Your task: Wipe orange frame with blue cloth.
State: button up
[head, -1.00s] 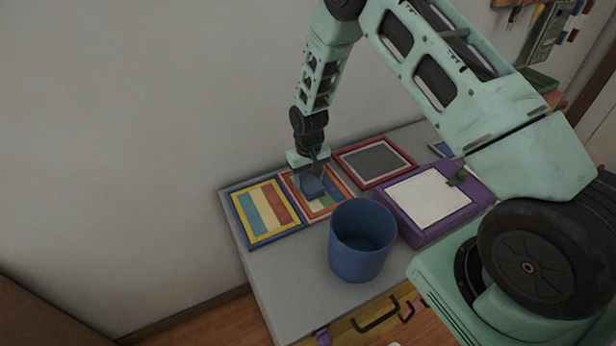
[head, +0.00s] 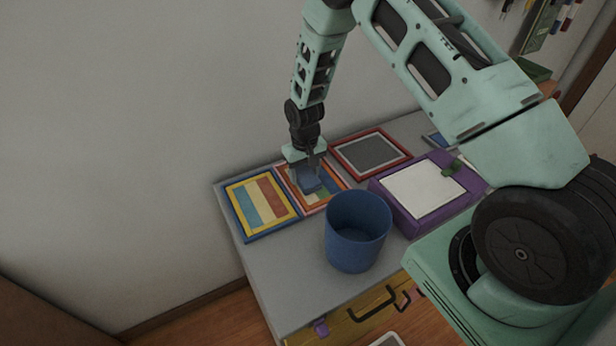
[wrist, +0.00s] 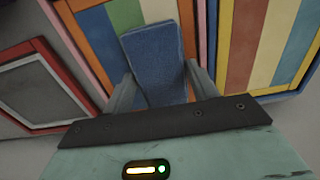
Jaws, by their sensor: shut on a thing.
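The orange frame (head: 341,191) lies on the grey dresser top, with a striped multicolour picture inside; it also shows in the wrist view (wrist: 78,38). My gripper (head: 307,176) is over this frame and shut on the blue cloth (wrist: 155,58). The cloth looks like a folded block between the two fingers. In the head view the cloth (head: 308,184) is at the frame's picture; I cannot tell for sure whether it touches. My gripper and the cloth hide part of the frame.
A blue-rimmed frame with yellow edging (head: 262,205) lies close on the left. A red frame (head: 371,152) lies behind right. A blue bin (head: 357,232) stands in front, and a purple box with a white top (head: 424,190) is to the right. The front-left dresser top is clear.

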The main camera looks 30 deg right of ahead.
jog(key=shift+w+f, duration=0.15)
jog(key=shift+w, duration=0.65)
jog(key=shift+s, duration=1.15)
notch_tip(320, 180, up, 9)
jog(key=p, duration=0.6)
jog(key=shift+w, duration=0.1)
notch_tip(320, 180, up, 7)
jog(key=p, duration=0.2)
jog(key=s+d+f+b, duration=0.2)
jog(key=s+f+b, duration=0.2)
jog(key=s+f, duration=0.3)
jog(key=s, duration=0.3)
jog(key=shift+s+f, duration=0.15)
jog(key=shift+f, duration=0.05)
